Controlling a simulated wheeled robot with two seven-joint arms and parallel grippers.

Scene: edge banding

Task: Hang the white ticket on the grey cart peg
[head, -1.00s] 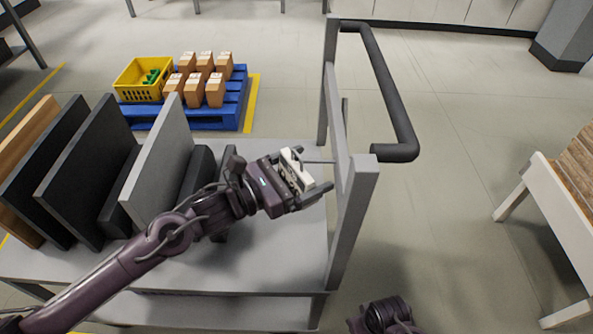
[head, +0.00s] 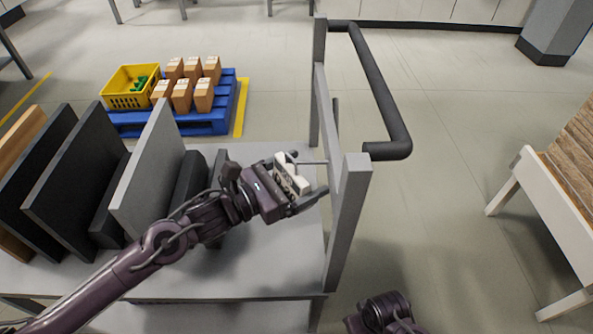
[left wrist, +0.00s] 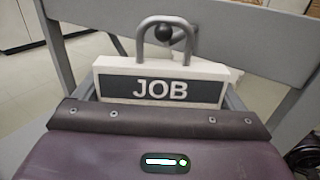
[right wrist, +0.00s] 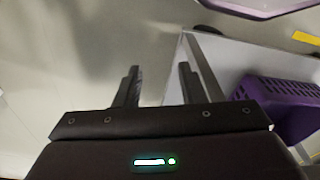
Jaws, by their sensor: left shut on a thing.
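The white ticket (left wrist: 215,72) has a dark panel reading JOB and a grey loop (left wrist: 142,48) on top. My left gripper (head: 300,190) is shut on the ticket, which also shows in the head view (head: 287,176), beside the cart's end frame. The grey cart peg (head: 313,162) sticks out leftward from that frame. In the left wrist view its dark round tip (left wrist: 176,33) appears inside the loop's opening. I cannot tell whether the loop is around the peg or only in line with it. My right gripper (right wrist: 158,82) is open and empty, away from the ticket.
The grey cart (head: 285,255) carries several upright panels (head: 150,175) on its left. Its dark handle (head: 378,85) juts out right. A blue pallet (head: 220,115) with cartons and a yellow crate (head: 130,88) stands behind. A white-legged table (head: 545,210) is at right; floor between is clear.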

